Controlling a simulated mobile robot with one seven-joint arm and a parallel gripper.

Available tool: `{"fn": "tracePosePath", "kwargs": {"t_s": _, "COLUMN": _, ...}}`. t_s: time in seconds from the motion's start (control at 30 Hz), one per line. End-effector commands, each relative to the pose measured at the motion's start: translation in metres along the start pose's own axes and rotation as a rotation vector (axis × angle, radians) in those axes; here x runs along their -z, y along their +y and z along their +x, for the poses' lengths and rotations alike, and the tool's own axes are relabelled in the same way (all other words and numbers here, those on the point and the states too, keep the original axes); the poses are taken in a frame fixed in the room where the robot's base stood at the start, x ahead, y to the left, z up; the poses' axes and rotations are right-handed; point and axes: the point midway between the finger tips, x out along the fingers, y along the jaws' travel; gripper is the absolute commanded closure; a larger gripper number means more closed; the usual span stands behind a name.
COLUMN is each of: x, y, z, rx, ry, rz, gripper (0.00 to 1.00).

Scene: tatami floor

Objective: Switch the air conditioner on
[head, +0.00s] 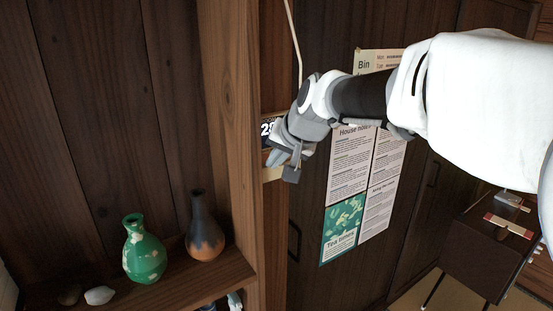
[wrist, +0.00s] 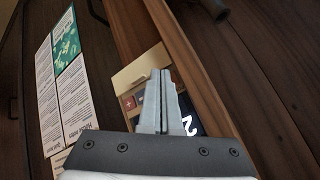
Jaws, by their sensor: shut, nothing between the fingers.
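The air conditioner's wall control (head: 267,131) is on a wooden post, with a dark display showing light digits, the first a 2. In the wrist view the dark display (wrist: 188,124) is partly hidden behind my fingers. A small reddish button with a plus mark (wrist: 129,103) shows left of the fingers, and a pale beige part (wrist: 135,70) lies beyond it. My gripper (head: 291,172) is shut and empty, in front of the control's lower right side. In the wrist view its fingertips (wrist: 161,74) overlap the panel. I cannot tell whether they touch it.
Paper notices (head: 350,165) hang on the dark wall right of the post. A green vase (head: 143,250) and a dark brown vase (head: 205,230) stand on a shelf at lower left. A dark cabinet (head: 490,245) stands at lower right.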

Motion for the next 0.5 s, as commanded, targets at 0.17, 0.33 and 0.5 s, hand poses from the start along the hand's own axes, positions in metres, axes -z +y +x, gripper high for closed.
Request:
{"fn": "tracePosePath", "kwargs": {"t_s": 0.17, "x": 0.0029, "y": -0.0033, "z": 0.0040, "rx": 0.000, "ry": -0.001, "rz": -0.001, "gripper": 1.00}}
{"fn": "tracePosePath", "kwargs": {"t_s": 0.33, "x": 0.0029, "y": -0.0031, "z": 0.0044, "rx": 0.000, "ry": 0.000, "rz": -0.001, "gripper": 1.00}}
{"fn": "tracePosePath", "kwargs": {"t_s": 0.5, "x": 0.0031, "y": -0.0032, "z": 0.0044, "rx": 0.000, "ry": 0.000, "rz": -0.001, "gripper": 1.00}}
